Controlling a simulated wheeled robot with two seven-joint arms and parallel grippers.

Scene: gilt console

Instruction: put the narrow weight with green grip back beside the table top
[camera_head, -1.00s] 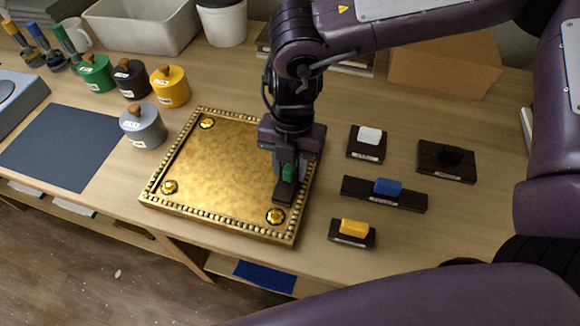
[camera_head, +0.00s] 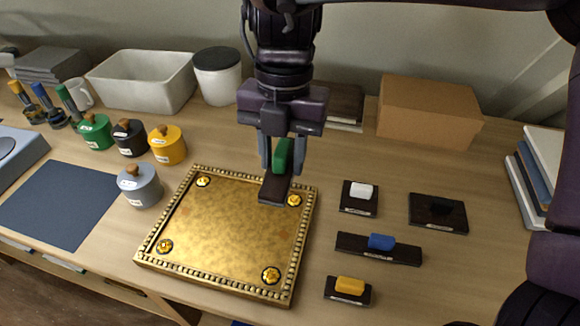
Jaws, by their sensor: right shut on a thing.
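The narrow weight with green grip (camera_head: 276,188) is a dark block with an upright green handle. My right gripper (camera_head: 282,160) is shut on its green grip, with one finger on each side. The weight hangs over the far right corner of the gilt table top (camera_head: 235,232), near a gold rosette. I cannot tell how far above the panel it is. The table top is a square golden panel with a beaded rim and a gold rosette near each corner. My left gripper is not in view.
Labelled pots, including a grey one (camera_head: 140,190), stand left. A cardboard box (camera_head: 428,110) is at the back. Bare wood lies between panel and right-hand weights.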

